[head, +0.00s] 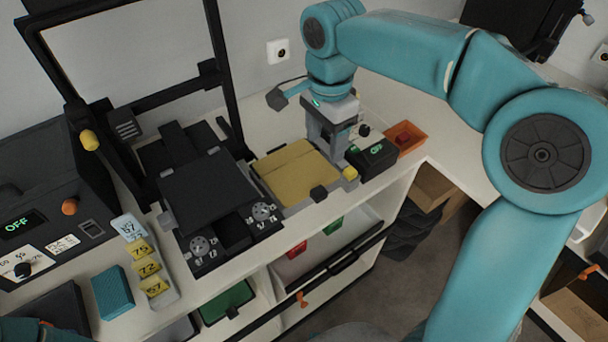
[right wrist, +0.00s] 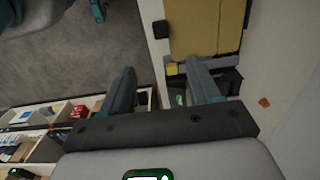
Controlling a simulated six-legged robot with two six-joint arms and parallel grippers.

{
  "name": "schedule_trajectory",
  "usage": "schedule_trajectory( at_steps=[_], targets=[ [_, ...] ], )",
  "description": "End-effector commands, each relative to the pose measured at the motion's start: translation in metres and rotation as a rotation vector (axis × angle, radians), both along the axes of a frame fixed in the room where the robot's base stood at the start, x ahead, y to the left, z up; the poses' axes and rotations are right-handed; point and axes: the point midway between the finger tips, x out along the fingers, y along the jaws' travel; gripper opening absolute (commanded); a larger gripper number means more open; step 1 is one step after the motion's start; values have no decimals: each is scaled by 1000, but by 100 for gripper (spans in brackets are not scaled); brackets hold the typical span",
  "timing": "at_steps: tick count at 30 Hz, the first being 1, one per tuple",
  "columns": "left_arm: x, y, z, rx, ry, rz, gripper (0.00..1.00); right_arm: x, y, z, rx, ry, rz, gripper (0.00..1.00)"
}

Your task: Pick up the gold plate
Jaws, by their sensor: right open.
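The gold plate (head: 297,172) lies flat on a pale grey base on the white counter, between a black device and a small dark box. It also shows at the top of the right wrist view (right wrist: 206,25), past the fingertips. My right gripper (head: 333,150) points down beside the plate's right end. In the right wrist view my right gripper (right wrist: 165,78) has its fingers wide apart with nothing between them. One finger is near the small yellow knob (right wrist: 172,69) by the plate's edge; I cannot tell whether they touch. My left gripper is not in view.
A dark box with a green OFF display (head: 374,155) and an orange tray (head: 405,137) stand right of the plate. A black device with dials (head: 215,195) stands left. A black knob (head: 318,193) sits at the front edge, above open drawers (head: 330,245).

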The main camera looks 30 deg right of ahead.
Motion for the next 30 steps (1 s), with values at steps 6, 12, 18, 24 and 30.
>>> schedule_trajectory(
  at_steps=[6,12,18,24,30],
  targets=[
    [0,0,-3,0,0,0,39,0,0,-55,-1,8,1,62],
    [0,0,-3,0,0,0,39,3,0,-89,0,5,2,62],
    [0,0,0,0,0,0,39,4,0,-103,-1,7,4,62],
    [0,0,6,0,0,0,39,4,4,-136,0,7,4,62],
    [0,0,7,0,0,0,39,5,4,-148,1,2,3,62]
  ],
)
